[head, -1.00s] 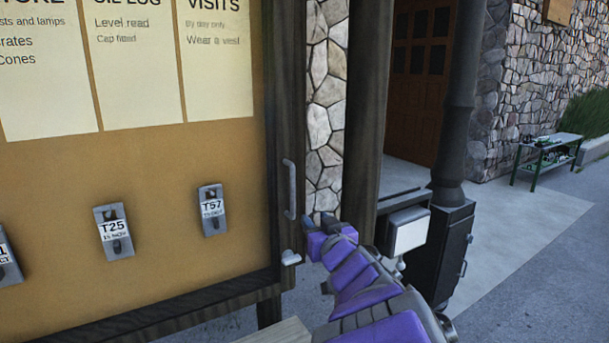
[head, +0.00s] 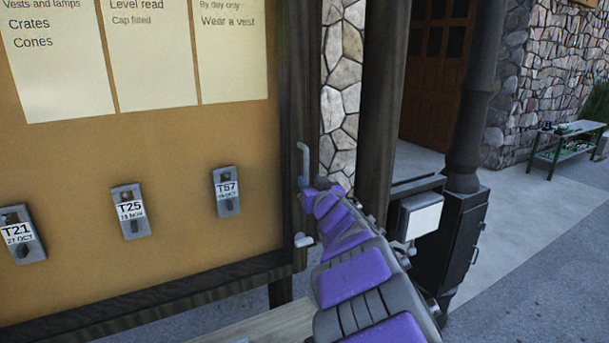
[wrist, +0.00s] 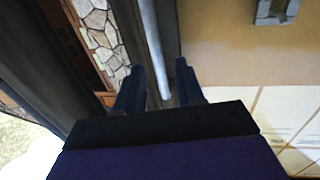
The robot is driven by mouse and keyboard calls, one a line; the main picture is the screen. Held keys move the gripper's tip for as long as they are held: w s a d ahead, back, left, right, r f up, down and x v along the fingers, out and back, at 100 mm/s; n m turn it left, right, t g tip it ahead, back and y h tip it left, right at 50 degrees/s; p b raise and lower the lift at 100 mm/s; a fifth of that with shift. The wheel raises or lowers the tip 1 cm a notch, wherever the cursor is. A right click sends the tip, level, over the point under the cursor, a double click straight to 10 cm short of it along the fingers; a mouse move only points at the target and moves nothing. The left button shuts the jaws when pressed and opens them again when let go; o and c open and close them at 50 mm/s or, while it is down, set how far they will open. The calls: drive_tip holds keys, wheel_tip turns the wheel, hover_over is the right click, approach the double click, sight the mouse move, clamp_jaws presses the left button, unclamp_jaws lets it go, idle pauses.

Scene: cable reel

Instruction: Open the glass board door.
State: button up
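The glass board door is framed in dark wood (head: 294,120) in front of a tan board with paper notices; it looks shut. A grey vertical bar handle (head: 304,160) is on the right side of the frame, with a small light latch (head: 304,240) below it. My gripper (head: 307,184) is at the lower part of the handle in the head view. In the wrist view my gripper (wrist: 158,82) is open, with the handle bar (wrist: 151,45) running between its two dark fingers. A gap shows between each finger and the bar. In the head view the fingertips are mostly hidden by my arm.
Tagged grey holders T21 (head: 22,234), T25 (head: 131,211) and T57 (head: 227,192) hang on the board. Right of the door stand a dark post (head: 376,100) and a black cabinet (head: 462,245). A bench (head: 566,140) stands far right on open paving.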

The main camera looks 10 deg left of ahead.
sight(307, 175)
drive_tip(key=x, duration=0.3)
drive_tip(key=shift+w+r, duration=0.1)
drive_tip(key=shift+w, duration=0.35)
drive_tip(key=shift+x, duration=1.05)
clamp_jaws()
